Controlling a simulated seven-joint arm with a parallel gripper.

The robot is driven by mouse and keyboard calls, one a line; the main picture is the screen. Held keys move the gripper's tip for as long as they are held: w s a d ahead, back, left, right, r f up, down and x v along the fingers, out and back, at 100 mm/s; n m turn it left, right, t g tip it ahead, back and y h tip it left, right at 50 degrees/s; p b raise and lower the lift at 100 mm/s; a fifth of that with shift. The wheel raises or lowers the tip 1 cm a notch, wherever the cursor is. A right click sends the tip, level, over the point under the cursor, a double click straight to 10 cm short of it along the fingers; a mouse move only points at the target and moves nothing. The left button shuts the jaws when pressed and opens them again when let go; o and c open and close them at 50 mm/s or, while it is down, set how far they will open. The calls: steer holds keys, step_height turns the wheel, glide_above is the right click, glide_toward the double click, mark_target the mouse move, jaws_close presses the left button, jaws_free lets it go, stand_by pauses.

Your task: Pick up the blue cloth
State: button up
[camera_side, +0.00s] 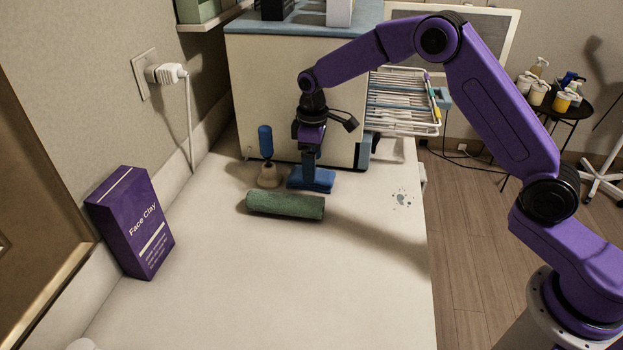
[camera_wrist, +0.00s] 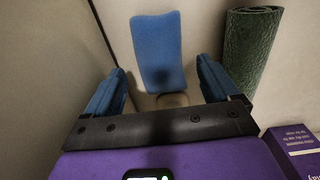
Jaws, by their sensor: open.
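The blue cloth (camera_side: 322,180) lies flat on the white counter, just in front of the white cabinet. In the wrist view the cloth (camera_wrist: 158,45) is a long rounded rectangle, centred between my fingers and beyond their tips. My gripper (camera_side: 310,168) points down over the cloth's left part in the side view. In the wrist view my gripper (camera_wrist: 160,88) is open, with one blue finger to each side and nothing held. Whether the fingertips touch the cloth or counter cannot be told.
A green roll (camera_side: 285,205) lies close in front of the cloth. A blue-handled object with a beige base (camera_side: 266,142) stands just left of it. The white cabinet (camera_side: 270,95) is close behind. A purple Face Clay box (camera_side: 131,222) stands left.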

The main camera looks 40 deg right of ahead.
steer(key=shift+a+f, duration=0.1)
steer(key=shift+f, duration=2.1)
steer(key=c, duration=1)
steer(key=shift+c, duration=0.2)
steer(key=shift+r, duration=0.15)
steer(key=shift+r, duration=0.3)
step_height(320, 180, up, 2)
steer(key=s+r, duration=0.1)
steer(key=r, duration=0.1)
steer(key=s+r, duration=0.1)
steer(key=s+d+r, duration=0.1)
steer(key=s+r, duration=0.1)
steer(key=shift+s+r, duration=0.1)
steer(key=shift+r, duration=0.2)
steer(key=s+d+r, duration=0.2)
steer(key=s+r, duration=0.2)
steer(key=s, duration=0.5)
steer(key=shift+s+r, duration=0.2)
steer(key=shift+r, duration=0.1)
